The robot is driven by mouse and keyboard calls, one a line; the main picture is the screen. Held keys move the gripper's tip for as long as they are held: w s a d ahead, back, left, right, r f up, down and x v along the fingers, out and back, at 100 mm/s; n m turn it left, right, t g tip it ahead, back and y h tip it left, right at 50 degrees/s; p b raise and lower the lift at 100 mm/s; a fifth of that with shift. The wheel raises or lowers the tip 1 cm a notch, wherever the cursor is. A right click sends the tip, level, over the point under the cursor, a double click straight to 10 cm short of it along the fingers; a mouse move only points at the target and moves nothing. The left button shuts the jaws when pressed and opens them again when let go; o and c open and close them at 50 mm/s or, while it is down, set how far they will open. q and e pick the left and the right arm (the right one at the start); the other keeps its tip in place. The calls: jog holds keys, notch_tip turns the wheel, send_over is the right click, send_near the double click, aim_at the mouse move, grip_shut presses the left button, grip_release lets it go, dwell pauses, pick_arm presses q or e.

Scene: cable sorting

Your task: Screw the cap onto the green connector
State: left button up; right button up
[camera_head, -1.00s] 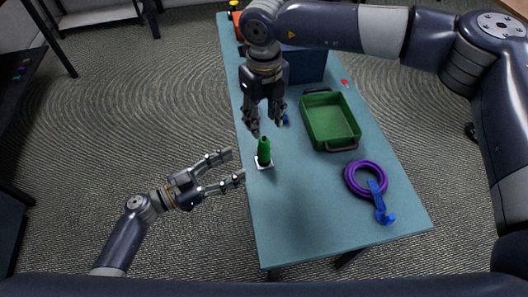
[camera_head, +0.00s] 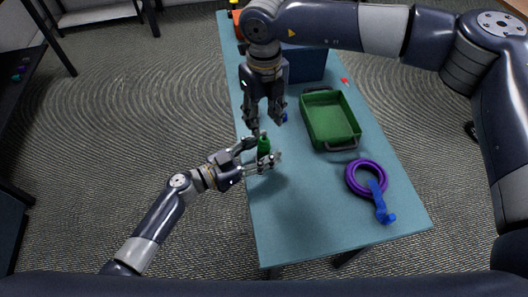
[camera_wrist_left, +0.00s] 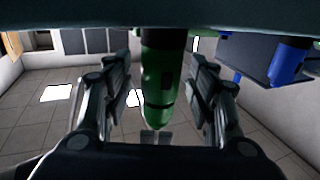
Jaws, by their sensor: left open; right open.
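The green connector (camera_head: 264,147) stands upright near the table's left edge. My left gripper (camera_head: 262,156) is open, with its fingers on either side of the connector. The left wrist view shows the connector (camera_wrist_left: 160,85) between the two fingers, with a gap on each side. My right gripper (camera_head: 265,123) is open just above the connector, pointing down. I cannot make out the cap as a separate part. The connector's white base is mostly hidden by my left gripper.
On the teal table (camera_head: 290,220), a green tray (camera_head: 330,145) lies right of the grippers. A purple cable coil (camera_head: 352,183) and a blue piece (camera_head: 380,203) lie nearer the front. A dark blue bin (camera_head: 307,66) stands behind. The front left of the table is clear.

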pick_arm(q)
jog(key=shift+c, duration=0.2)
grip_shut()
pick_arm(e)
jog(key=o, duration=0.6)
jog(key=shift+c, duration=0.2)
notch_tip(320, 180, up, 12)
